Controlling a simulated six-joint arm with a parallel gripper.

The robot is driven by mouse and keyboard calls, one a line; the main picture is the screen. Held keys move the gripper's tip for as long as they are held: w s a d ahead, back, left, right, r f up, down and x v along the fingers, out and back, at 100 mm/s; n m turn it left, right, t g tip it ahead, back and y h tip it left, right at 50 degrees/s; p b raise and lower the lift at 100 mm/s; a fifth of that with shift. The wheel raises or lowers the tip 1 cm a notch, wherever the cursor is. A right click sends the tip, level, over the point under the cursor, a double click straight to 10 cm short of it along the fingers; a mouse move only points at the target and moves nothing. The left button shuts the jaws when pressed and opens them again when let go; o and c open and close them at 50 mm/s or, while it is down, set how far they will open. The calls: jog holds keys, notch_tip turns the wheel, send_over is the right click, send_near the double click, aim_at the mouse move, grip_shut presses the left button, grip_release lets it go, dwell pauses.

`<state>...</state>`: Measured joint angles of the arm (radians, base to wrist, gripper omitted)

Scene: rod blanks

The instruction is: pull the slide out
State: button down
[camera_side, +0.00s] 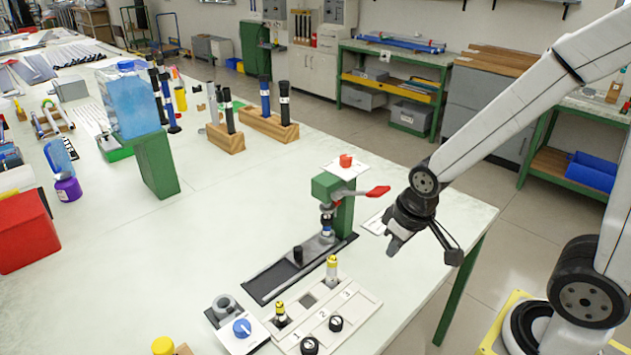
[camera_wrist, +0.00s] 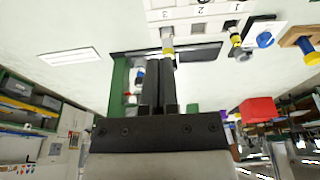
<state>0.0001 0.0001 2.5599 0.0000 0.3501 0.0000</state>
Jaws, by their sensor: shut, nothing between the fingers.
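The slide (camera_side: 312,249) is a grey plate with an upright black knob (camera_side: 298,254), lying in a dark rail (camera_side: 264,287). Its far end is under a green press (camera_side: 325,187) with a red-handled lever (camera_side: 377,191). A small blue and dark piece (camera_side: 327,226) stands under the press head. My gripper (camera_side: 395,245) is right of the press, above the table edge, apart from the slide and knob. In the wrist view my gripper (camera_wrist: 159,65) has its dark fingers together and empty. The rail (camera_wrist: 205,50) shows beyond them; the knob is not clear there.
A numbered block (camera_side: 326,318) in front of the rail holds a yellow-topped rod (camera_side: 332,270) and another short rod. A blue-knobbed fixture (camera_side: 242,328) is at its left. A green post with a blue container (camera_side: 131,104) stands behind left. The table left of the rail is clear.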

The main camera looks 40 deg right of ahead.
dwell(0.4)
jog(key=shift+c, duration=2.2)
grip_release()
jog(key=shift+w, duration=0.25)
jog(key=shift+o, duration=0.3)
jog(key=w+f+n+g, duration=0.1)
jog(key=w+f, duration=0.1)
jog(key=w, duration=1.1)
jog(key=shift+w+a+n, duration=0.2)
jog(key=shift+a+n, duration=0.1)
jog(key=n+g, duration=0.2)
send_over(298, 248)
jog(key=f, duration=0.7)
jog(key=shift+s+f, duration=0.1)
jog(key=shift+s, duration=0.2)
jog(key=shift+w+f, duration=0.35)
jog(key=shift+f, duration=3.9)
